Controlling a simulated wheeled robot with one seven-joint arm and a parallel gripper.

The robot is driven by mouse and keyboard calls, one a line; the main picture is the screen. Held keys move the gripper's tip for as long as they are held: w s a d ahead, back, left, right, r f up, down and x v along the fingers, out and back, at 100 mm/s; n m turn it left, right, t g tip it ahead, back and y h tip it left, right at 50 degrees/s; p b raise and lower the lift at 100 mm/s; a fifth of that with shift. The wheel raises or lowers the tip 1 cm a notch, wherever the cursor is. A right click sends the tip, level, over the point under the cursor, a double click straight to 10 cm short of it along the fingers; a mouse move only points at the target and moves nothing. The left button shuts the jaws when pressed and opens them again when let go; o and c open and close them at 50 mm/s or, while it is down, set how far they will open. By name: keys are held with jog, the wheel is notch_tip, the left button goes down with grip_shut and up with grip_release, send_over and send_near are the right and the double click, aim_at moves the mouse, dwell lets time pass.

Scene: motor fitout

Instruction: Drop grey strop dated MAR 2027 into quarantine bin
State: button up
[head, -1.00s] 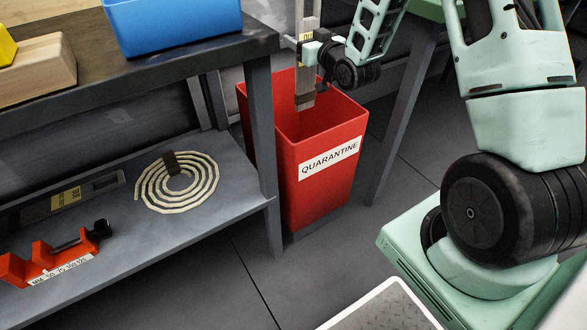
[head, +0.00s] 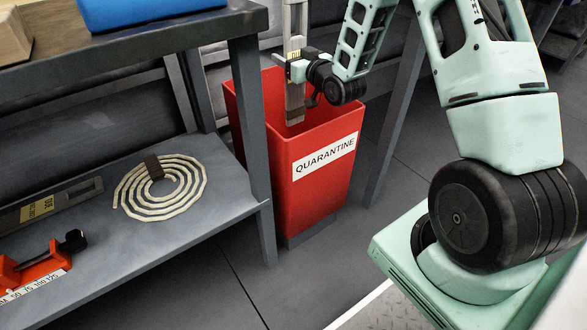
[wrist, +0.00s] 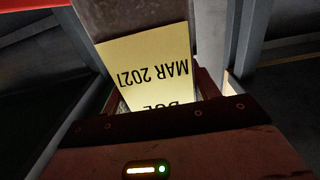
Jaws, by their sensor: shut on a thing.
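My gripper (head: 296,70) is shut on a grey strop (head: 294,100), which hangs upright at the mouth of the red quarantine bin (head: 312,200). The strop's lower end is inside the bin's opening, below the level of its back rim. Its yellow label shows by the jaws. In the wrist view the strop (wrist: 120,18) runs up from the jaws, and its label (wrist: 155,68) reads MAR 2027 upside down, with DUE partly hidden. The bin's white sign reads QUARANTINE. The bin floor is hidden.
A shelf beside the bin holds a coiled cream rope (head: 160,187), another grey strap with a yellow label (head: 42,208) and an orange tool (head: 40,270). A blue bin (head: 150,12) stands on the bench above. A bench leg (head: 255,150) stands close to the bin's left.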

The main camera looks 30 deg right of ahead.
jog(key=o, duration=1.4)
jog(key=shift+c, duration=0.2)
jog(key=shift+s, duration=0.1)
jog(key=s+p, duration=1)
jog(key=s, duration=0.7)
jog(key=shift+d, duration=0.3)
jog(key=shift+s, duration=0.1)
